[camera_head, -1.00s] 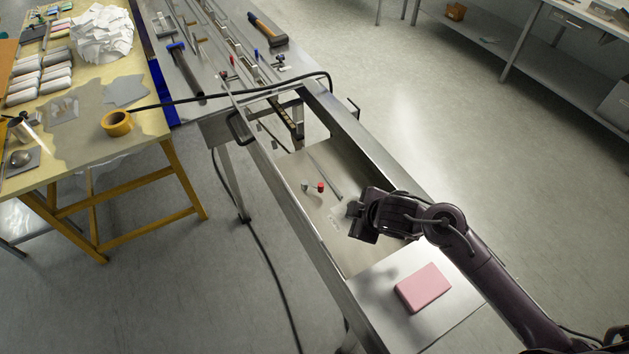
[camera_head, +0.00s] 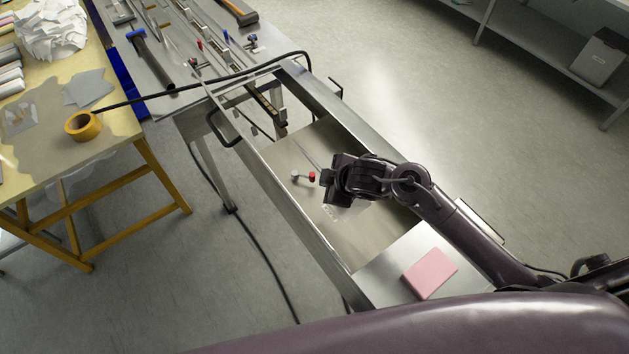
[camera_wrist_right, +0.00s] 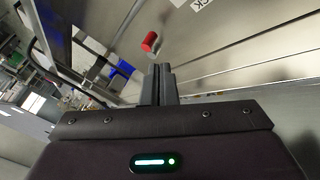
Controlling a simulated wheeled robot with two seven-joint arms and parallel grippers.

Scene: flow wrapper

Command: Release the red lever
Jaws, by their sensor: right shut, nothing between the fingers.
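The red lever (camera_head: 311,176) is a small red knob on a short metal stem, low on the metal panel inside the machine's frame. My right gripper (camera_head: 326,178) is just right of the red knob in the head view, with a small gap seeming to separate them. In the right wrist view the red lever (camera_wrist_right: 150,41) stands a little beyond the fingertips (camera_wrist_right: 162,68). The fingers are shut together with nothing between them. My left gripper is not in view.
A pink block (camera_head: 430,272) lies on the metal end plate (camera_head: 385,278) near my right arm. A black cable (camera_head: 215,82) crosses the machine. The yellow table (camera_head: 95,160) with a tape roll (camera_head: 82,126) stands at left. Open floor lies on the right.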

